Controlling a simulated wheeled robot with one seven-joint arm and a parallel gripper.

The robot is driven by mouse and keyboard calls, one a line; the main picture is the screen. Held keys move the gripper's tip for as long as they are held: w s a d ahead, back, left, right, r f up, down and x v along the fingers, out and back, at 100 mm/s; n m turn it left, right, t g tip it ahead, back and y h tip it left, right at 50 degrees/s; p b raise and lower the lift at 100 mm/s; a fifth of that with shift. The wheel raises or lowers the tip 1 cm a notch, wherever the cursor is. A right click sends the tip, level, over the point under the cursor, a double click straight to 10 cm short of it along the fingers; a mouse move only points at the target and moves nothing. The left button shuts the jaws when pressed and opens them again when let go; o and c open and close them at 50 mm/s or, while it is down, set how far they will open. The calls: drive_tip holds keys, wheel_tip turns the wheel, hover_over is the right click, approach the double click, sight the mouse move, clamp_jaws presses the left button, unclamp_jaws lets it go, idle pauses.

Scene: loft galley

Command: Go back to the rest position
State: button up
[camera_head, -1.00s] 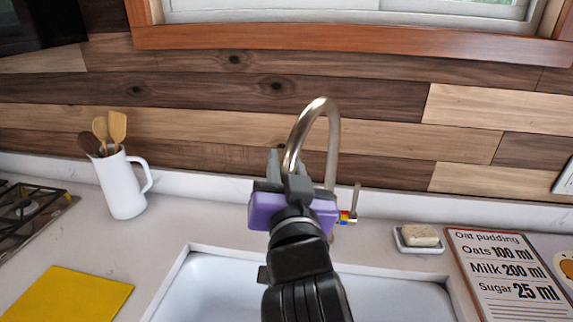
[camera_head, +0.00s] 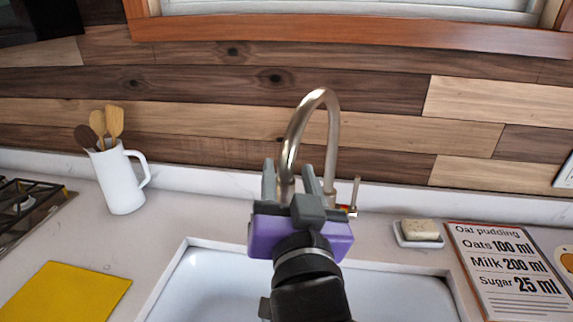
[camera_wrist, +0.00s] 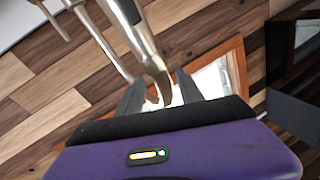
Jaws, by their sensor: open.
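My gripper (camera_head: 290,180) is in the middle of the head view, above the sink, with its two grey fingers apart and pointing up and away. Nothing shows between the fingers that it holds. The curved metal faucet (camera_head: 316,98) rises just behind the fingers in the head view and hides no part of them. In the wrist view, the faucet (camera_wrist: 130,35) crosses the upper left and its spout end is close to the gripper fingers (camera_wrist: 160,95). I cannot tell whether they touch.
The white sink (camera_head: 205,275) lies below my arm. A white jug (camera_head: 120,185) with wooden utensils and a yellow cloth (camera_head: 70,295) are at left, near the stove (camera_head: 30,215). A soap dish (camera_head: 420,240) and a recipe board (camera_head: 505,275) are at right.

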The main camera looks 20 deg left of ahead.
drive_tip(key=shift+v, duration=1.1)
